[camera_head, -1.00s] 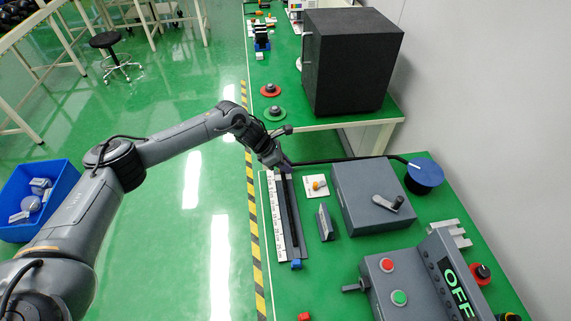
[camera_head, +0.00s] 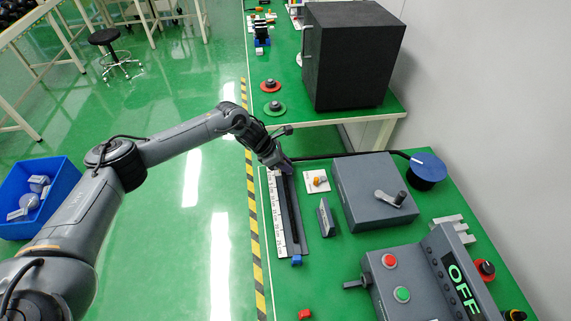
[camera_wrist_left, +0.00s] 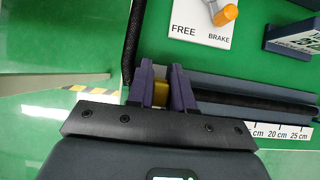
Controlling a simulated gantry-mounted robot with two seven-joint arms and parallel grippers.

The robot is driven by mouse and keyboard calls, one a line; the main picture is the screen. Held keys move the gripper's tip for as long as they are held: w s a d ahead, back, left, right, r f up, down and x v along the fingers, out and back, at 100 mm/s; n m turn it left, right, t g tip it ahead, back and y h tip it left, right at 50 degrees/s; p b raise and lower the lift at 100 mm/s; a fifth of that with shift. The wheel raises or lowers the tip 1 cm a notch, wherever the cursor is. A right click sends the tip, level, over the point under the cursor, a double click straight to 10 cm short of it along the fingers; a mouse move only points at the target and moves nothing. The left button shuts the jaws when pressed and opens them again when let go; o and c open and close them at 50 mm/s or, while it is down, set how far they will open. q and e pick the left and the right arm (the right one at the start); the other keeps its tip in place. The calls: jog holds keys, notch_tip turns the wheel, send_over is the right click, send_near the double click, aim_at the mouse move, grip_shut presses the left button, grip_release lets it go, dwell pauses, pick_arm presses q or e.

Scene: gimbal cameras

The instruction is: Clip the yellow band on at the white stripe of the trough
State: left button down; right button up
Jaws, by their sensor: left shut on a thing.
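My left gripper (camera_head: 282,166) is at the far end of the trough (camera_head: 298,222). In the left wrist view the gripper (camera_wrist_left: 165,85) is shut on the yellow band (camera_wrist_left: 160,94), which shows between its two purple-grey fingers. The dark trough (camera_wrist_left: 225,85) runs to the right from the fingers, with a black cable (camera_wrist_left: 265,104) along it. The fingers hide the trough's near part there, so I cannot tell whether the band touches the cable or trough. I cannot make out the white stripe. My right gripper is not in view.
A centimetre scale (camera_head: 277,222) lies along the trough's left side. A blue piece (camera_head: 297,260) sits at its near end, and a red piece (camera_head: 304,314) lies nearer. The FREE/BRAKE plate (camera_head: 316,181), a grey stand (camera_head: 326,217) and a crank box (camera_head: 372,192) stand to the right.

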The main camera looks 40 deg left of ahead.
pick_arm(q)
jog(key=shift+f, duration=0.35)
pick_arm(e)
jog(key=shift+f, duration=0.2)
pick_arm(q)
jog(key=shift+r, duration=0.2)
pick_arm(e)
jog(key=shift+r, duration=0.15)
pick_arm(q)
jog(key=shift+a+r+p, duration=0.1)
jog(key=shift+r+p, duration=0.5)
jog(key=shift+r, duration=0.35)
pick_arm(e)
jog(key=shift+r, duration=0.1)
pick_arm(q)
jog(key=shift+r, duration=0.3)
pick_arm(e)
jog(key=shift+d+r, duration=0.1)
jog(key=shift+r, duration=0.05)
pick_arm(q)
jog(key=shift+f, duration=0.35)
pick_arm(e)
jog(key=shift+f, duration=0.25)
dwell(0.3)
pick_arm(q)
jog(key=shift+f, duration=0.1)
jog(key=shift+f+b, duration=0.35)
jog(key=shift+b, duration=0.15)
pick_arm(e)
jog(key=shift+f, duration=0.1)
